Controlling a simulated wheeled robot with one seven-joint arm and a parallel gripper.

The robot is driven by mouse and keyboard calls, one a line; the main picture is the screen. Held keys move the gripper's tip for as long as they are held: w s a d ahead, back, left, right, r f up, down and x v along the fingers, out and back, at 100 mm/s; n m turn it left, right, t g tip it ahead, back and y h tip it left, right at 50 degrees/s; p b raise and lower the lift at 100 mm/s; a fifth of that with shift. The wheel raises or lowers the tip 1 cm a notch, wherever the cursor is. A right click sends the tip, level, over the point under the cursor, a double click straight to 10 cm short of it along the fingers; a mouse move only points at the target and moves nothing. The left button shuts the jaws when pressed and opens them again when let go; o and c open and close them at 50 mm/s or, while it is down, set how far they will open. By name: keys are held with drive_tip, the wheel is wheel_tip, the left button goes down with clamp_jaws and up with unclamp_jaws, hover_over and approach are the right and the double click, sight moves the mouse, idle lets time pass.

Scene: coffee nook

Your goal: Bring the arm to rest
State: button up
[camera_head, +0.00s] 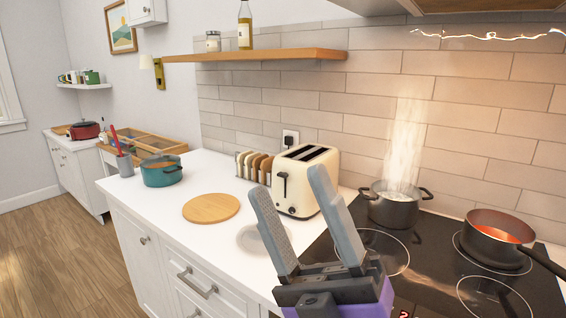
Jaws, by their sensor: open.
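My gripper (292,218) stands in the lower middle of the head view, its two grey fingers pointing up and apart. It is open, with nothing between the fingers. It is in front of the counter and the left edge of the hob, and it overlaps the lower part of the cream toaster (300,185) in the picture. The rest of my arm is cut off by the lower edge of the view.
The black hob (425,285) bears a steaming grey pot (392,208) and a pan (495,240) with orange-red contents. The white counter (160,203) holds a round wooden board (211,208), toast rack (256,166) and teal pot (161,172). A wooden shelf (285,55) hangs above. The wooden floor (60,250) at left is clear.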

drive_tip(key=s+d+f+m+t+h, duration=0.25)
drive_tip(key=d+f+m+h, duration=0.45)
drive_tip(key=f+m+h, duration=0.5)
drive_tip(key=s+d+f+m+t+h, duration=0.2)
drive_tip(key=s+d+f+m+h, duration=0.3)
drive_tip(key=f+m+h, duration=0.8)
drive_tip(key=s+d+f+g, duration=0.2)
drive_tip(key=s+f, duration=0.2)
drive_tip(key=s, duration=0.3)
drive_tip(key=s+d+f+g+y, duration=0.1)
drive_tip(key=s+d+f+g, duration=0.1)
drive_tip(key=s, duration=0.4)
drive_tip(key=s+d+f+m+g, duration=0.1)
drive_tip(key=s+d+f+g, duration=0.2)
drive_tip(key=s, duration=0.4)
wheel_tip(320, 180, down, 3)
drive_tip(key=shift+s+r+g, duration=0.15)
drive_tip(key=shift+s+g, duration=0.15)
drive_tip(key=shift+g, duration=0.25)
